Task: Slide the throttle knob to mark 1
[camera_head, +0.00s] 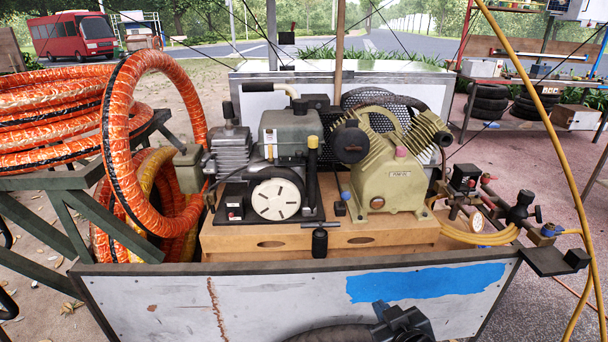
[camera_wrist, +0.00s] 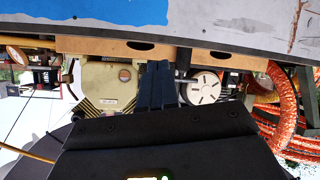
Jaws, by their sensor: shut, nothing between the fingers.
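My gripper (camera_head: 400,322) is low at the front of the cart, before its white side panel. In the wrist view, the dark fingers (camera_wrist: 157,85) are together with nothing between them, apart from the machinery in the head view. The engine (camera_head: 283,170) with a round white cover (camera_head: 276,199) sits on a wooden base. I cannot surely pick out the throttle knob or its marks. A black cylindrical handle (camera_head: 320,240) sits at the front edge of the base. The wrist view is upside down.
The cart's white panel (camera_head: 250,305) with a blue patch crosses the front. A tan compressor (camera_head: 390,175) stands right of the engine. Orange hoses (camera_head: 110,130) crowd the left. Valves and a yellow hose (camera_head: 480,237) are at the right. Open ground lies beyond.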

